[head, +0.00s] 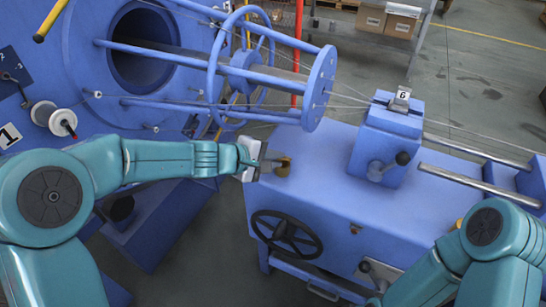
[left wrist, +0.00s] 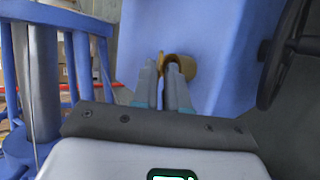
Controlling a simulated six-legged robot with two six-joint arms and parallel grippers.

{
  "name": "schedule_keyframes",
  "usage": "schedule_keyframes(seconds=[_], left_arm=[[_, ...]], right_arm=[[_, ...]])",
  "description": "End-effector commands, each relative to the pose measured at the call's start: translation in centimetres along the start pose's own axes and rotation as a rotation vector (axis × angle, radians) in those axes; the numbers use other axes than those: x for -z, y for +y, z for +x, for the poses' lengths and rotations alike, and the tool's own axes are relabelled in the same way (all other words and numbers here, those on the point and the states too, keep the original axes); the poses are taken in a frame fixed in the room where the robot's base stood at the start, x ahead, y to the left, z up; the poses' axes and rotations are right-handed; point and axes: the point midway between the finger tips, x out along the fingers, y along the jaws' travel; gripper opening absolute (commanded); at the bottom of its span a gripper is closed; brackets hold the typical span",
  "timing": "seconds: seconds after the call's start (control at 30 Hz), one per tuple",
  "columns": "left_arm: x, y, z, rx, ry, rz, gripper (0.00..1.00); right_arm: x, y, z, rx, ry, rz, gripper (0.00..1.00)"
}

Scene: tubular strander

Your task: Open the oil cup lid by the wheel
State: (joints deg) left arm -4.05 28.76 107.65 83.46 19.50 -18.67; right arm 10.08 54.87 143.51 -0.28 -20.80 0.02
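The brass oil cup (head: 283,167) sits on the blue machine housing, above and near the black handwheel (head: 287,234). In the left wrist view the cup (left wrist: 185,66) lies just beyond my fingertips, with a thin brass piece, apparently its lid (left wrist: 161,62), seen edge-on at its left. My left gripper (head: 266,166) is right beside the cup. In the wrist view its two fingers (left wrist: 161,76) are a narrow gap apart, and the brass edge shows between their tips; contact is unclear. My right arm shows at lower right, its gripper out of view.
A blue stranding cage (head: 320,88) with rods and wires stands above my left arm. Steel rails (head: 454,176) run right. The handwheel (left wrist: 285,60) is close at right in the wrist view.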

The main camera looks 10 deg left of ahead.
Motion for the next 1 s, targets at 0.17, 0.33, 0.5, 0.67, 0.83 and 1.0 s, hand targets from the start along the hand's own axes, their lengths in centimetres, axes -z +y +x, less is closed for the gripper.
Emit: schedule_keyframes(seconds=[0.17,0.33,0.5,0.67,0.83,1.0], left_arm=[[0.0,0.0,0.0,0.000,0.000,0.000,0.31],[0.0,0.0,-0.1,-0.001,0.000,0.000,0.31],[0.1,0.2,-2.1,-0.003,0.002,-0.001,0.31],[0.0,0.3,-6.2,-0.004,0.004,-0.001,0.31],[0.1,0.3,-10.8,-0.004,0.005,0.000,0.31],[0.0,0.2,-14.2,-0.002,0.003,0.000,0.31]], right_arm=[[0.0,0.0,0.0,0.000,0.000,0.000,0.65],[0.0,0.0,0.0,0.000,0.000,0.000,0.65],[0.0,-0.1,-0.3,0.000,0.000,0.000,0.65],[0.0,-0.3,-0.9,0.000,0.000,0.000,0.65],[0.0,-0.6,-1.7,0.000,0.000,0.000,0.65],[0.0,-0.8,-2.2,0.000,0.000,0.000,0.65]])
